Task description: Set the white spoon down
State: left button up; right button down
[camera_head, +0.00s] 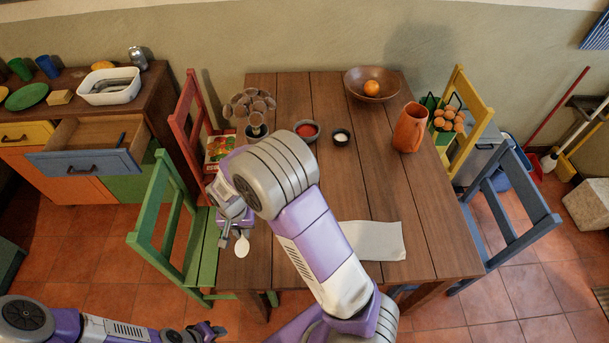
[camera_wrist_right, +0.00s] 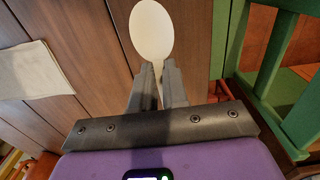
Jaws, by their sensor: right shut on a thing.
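The white spoon (camera_head: 242,245) shows at the near left corner of the wooden table (camera_head: 430,245) in the head view. My right gripper (camera_head: 234,229) is shut on its handle, bowl pointing out past the fingertips. In the right wrist view the spoon's bowl (camera_wrist_right: 151,32) is in front of brown planks, and the handle runs between the dark fingers of my right gripper (camera_wrist_right: 159,78). I cannot tell whether the spoon touches the table. My left gripper (camera_head: 208,331) is at the bottom left, away from the table; its jaws are too small to read.
A white cloth (camera_head: 372,240) lies on the table's near side. A green chair (camera_head: 203,250) is close to the table's left edge.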

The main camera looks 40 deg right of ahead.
notch_tip(320, 180, down, 10)
jog(key=shift+b, duration=0.95)
jog(key=shift+f, duration=0.2)
jog(key=c, duration=1.2)
grip_release()
jog(key=shift+r, duration=0.1)
jog(key=shift+o, duration=0.3)
jog(key=shift+r, duration=0.5)
notch_tip(320, 180, up, 11)
jog(key=shift+r+p, duration=0.15)
jog(key=shift+p, duration=1.1)
